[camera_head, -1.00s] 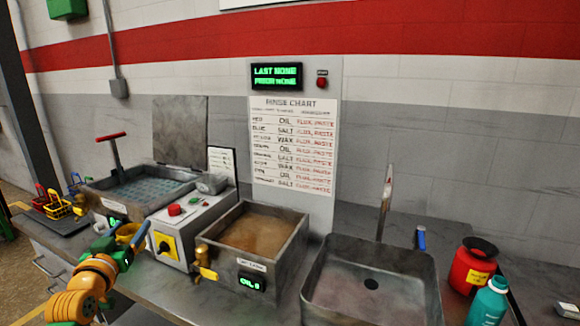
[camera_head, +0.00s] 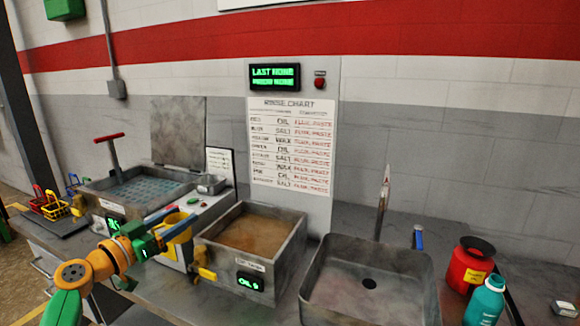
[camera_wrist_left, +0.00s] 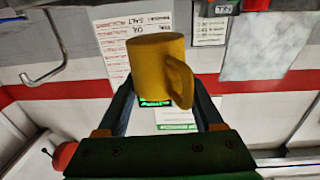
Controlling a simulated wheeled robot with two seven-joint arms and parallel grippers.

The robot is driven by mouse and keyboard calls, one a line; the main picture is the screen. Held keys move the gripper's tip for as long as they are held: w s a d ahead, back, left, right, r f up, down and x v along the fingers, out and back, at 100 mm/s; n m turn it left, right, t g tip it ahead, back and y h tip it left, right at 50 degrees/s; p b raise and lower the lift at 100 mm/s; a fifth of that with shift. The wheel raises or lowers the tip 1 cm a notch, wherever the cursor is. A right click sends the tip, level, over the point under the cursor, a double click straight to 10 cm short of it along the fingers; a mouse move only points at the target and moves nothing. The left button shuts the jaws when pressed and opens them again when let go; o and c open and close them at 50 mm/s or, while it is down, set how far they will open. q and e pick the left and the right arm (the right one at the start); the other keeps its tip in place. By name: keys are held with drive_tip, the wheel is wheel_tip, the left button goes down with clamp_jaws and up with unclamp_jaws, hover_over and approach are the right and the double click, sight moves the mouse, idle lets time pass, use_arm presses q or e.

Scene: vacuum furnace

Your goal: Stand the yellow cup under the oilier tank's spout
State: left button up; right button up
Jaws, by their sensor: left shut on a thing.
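My left gripper (camera_head: 174,222) is shut on the yellow cup (camera_head: 180,229) and holds it in the air, in front of the control box between the two tanks. In the left wrist view the cup (camera_wrist_left: 152,62) sits between the fingers, with its handle to the right. The right tank (camera_head: 282,262) holds brown liquid; its green display starts with "OIL", the digit is unclear. Its yellow spout (camera_head: 203,262) is just right of and below the cup. The left tank (camera_head: 93,197) has a grid inside; its display (camera_head: 113,224) is partly hidden by my arm, as is its spout area.
A sink (camera_head: 330,300) stands right of the right tank. A red container (camera_head: 470,268) and a teal bottle (camera_head: 486,300) stand farther right. Small coloured baskets (camera_head: 52,207) are at far left. A rinse chart (camera_head: 291,145) hangs behind. Bare counter lies before the right tank.

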use_arm(q)
drive_tip(key=s+d+r+m+g+h, duration=0.5)
drive_tip(key=s+d+r+m+h, duration=0.1)
drive_tip(key=s+d+h, duration=0.1)
drive_tip(key=s+d+f, duration=0.1)
drive_tip(key=s+f, duration=0.6)
drive_tip(key=s, duration=0.4)
drive_tip(key=s+d+f, duration=0.2)
drive_tip(key=s+f, duration=0.6)
drive_tip(key=s, duration=0.4)
drive_tip(key=shift+f+g, duration=0.2)
drive_tip(key=shift+g, duration=0.1)
